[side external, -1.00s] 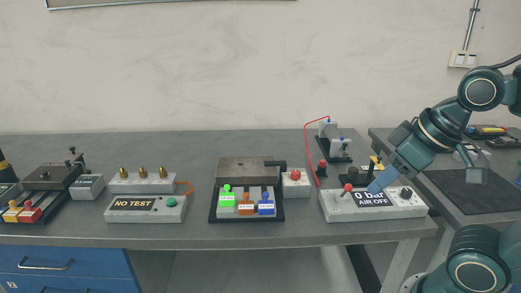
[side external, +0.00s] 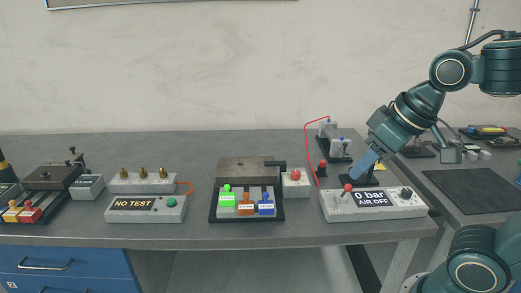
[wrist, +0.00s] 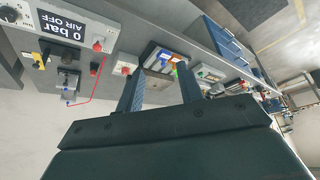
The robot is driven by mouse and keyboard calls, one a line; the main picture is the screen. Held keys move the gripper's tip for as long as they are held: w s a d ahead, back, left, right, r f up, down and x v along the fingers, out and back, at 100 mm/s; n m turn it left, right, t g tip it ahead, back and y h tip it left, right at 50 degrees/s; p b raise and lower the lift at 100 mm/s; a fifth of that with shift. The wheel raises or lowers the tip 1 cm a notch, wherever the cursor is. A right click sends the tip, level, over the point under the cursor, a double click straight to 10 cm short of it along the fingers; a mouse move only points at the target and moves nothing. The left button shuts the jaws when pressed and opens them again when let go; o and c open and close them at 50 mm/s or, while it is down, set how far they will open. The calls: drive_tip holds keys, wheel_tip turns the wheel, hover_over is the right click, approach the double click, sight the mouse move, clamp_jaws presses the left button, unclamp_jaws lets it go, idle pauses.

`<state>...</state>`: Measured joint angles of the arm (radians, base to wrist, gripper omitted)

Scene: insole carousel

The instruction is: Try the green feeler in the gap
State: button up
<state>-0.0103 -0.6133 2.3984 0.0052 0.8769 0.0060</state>
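The green feeler (side external: 227,198) lies at the left of a black tray (side external: 246,219), beside an orange-tagged one (side external: 245,207) and a blue-tagged one (side external: 266,207). It also shows small in the wrist view (wrist: 174,70). A grey metal block (side external: 245,167) stands behind the tags. I cannot make out the gap. My gripper (side external: 357,178) is away to the right of the feelers, close to the red-knobbed lever (side external: 347,188) on the air panel (side external: 400,212). In the wrist view my gripper (wrist: 160,70) has its two fingers apart with nothing between them.
A red-button box (side external: 295,183) stands right of the tray. A red hose (side external: 306,150) rises behind the panel. The NO TEST box (side external: 147,210) and another fixture (side external: 50,178) are at left.

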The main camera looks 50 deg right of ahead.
drive_tip(key=w+a+f, duration=0.1)
drive_tip(key=w+f, duration=0.2)
drive_tip(key=w, duration=1.2)
drive_tip(key=w+a+f, duration=0.2)
drive_tip(key=w+f, duration=0.1)
drive_tip(key=w, duration=1.2)
drive_tip(key=shift+w+f+g, duration=0.25)
drive_tip(key=shift+g, duration=0.15)
drive_tip(key=shift+a, duration=0.1)
drive_tip(key=x, duration=1.3)
drive_tip(key=shift+f, duration=0.35)
clamp_jaws()
drive_tip(key=shift+s+a, duration=1.55)
drive_tip(key=shift+a, duration=0.1)
